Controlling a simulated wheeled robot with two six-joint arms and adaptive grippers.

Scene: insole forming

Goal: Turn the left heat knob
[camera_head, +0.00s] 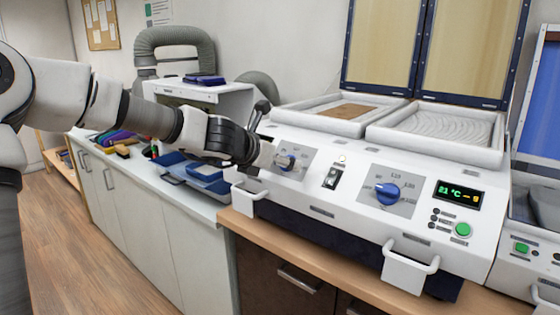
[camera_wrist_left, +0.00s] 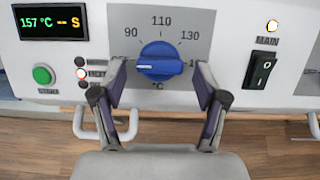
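The left heat knob (camera_head: 287,162) is a blue dial on a grey scale plate at the left of the white machine's front. In the left wrist view the blue knob (camera_wrist_left: 159,61) sits between my left gripper's spread fingers (camera_wrist_left: 161,78), its white mark pointing left. Gaps show on both sides, so the fingers do not appear to touch it. In the head view my left gripper (camera_head: 268,156) reaches the knob from the left. My right gripper is not in view.
A display (camera_wrist_left: 52,22) reading 157 °C and a green button (camera_wrist_left: 43,75) are left of the knob. A black main switch (camera_wrist_left: 263,69) is right of it. The right heat knob (camera_head: 388,193) stands further right. White handles (camera_head: 410,268) stick out below.

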